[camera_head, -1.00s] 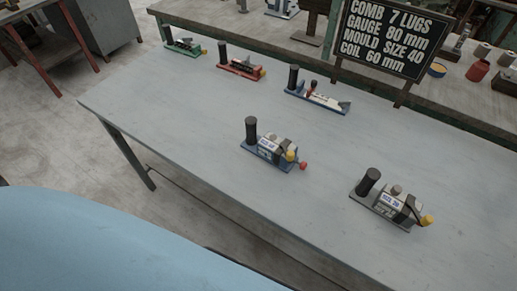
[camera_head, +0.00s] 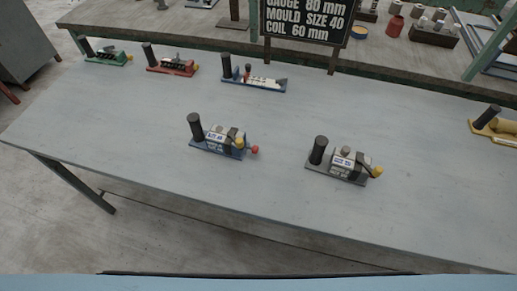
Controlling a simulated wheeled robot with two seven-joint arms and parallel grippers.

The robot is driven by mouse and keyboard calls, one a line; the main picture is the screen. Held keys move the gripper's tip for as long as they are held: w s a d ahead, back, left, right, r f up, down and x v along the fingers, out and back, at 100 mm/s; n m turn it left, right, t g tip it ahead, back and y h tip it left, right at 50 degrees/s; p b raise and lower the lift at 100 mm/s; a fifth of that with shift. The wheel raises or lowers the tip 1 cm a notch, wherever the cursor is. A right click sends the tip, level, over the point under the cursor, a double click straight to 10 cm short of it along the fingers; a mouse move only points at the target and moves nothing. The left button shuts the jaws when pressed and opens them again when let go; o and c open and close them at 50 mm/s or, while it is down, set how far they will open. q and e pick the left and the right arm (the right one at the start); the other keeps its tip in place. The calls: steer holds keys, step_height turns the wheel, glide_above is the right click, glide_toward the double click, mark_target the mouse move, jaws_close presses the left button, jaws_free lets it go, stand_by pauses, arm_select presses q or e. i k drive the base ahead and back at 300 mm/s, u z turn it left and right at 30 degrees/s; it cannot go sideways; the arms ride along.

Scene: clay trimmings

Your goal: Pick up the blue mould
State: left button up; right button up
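The blue mould (camera_head: 222,142) stands near the middle of the grey table. It has a blue base, a black upright handle at its left end, a grey body with a white label, and yellow and red knobs at its right end. A similar grey mould (camera_head: 342,162) with a black handle and one yellow knob stands to its right, apart from it. Another tool on a blue base (camera_head: 254,80), with a black handle and a white top, stands farther back. Neither of my grippers shows in the head view.
A green-based tool (camera_head: 106,56) and a red-based tool (camera_head: 172,67) stand at the table's back left. A yellow tool (camera_head: 494,126) is at the right edge. A black sign (camera_head: 308,20) stands behind.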

mark_target(215, 141)
steer(key=z, duration=2.25)
steer(key=k, duration=1)
steer(key=u, duration=1.65)
steer(key=i, duration=0.5)
steer(key=u, duration=0.1)
